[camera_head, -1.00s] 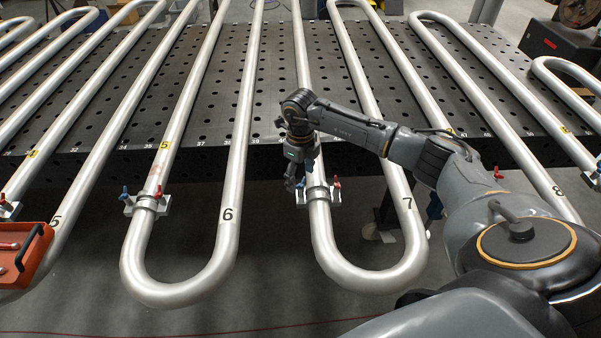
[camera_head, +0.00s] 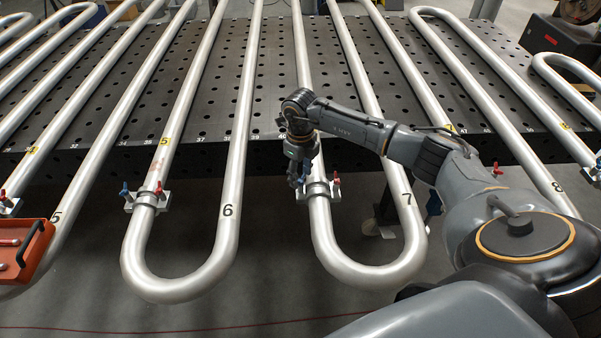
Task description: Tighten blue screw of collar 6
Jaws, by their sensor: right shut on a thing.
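A metal collar (camera_head: 318,191) sits around the silver pipe between the pipe labels 6 and 7. Its red screw (camera_head: 337,187) stands upright on the right side. My right gripper (camera_head: 295,184) is at the collar's left side, pointing down, and is shut on the blue screw there. The fingers hide that screw almost wholly. No number can be read on this collar. My left gripper is not in view.
Another collar (camera_head: 146,199) with a blue screw (camera_head: 125,188) and a red screw (camera_head: 159,187) is on a pipe to the left. An orange tray (camera_head: 40,262) is at the left edge. Behind the collars lies a dark perforated table (camera_head: 275,75).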

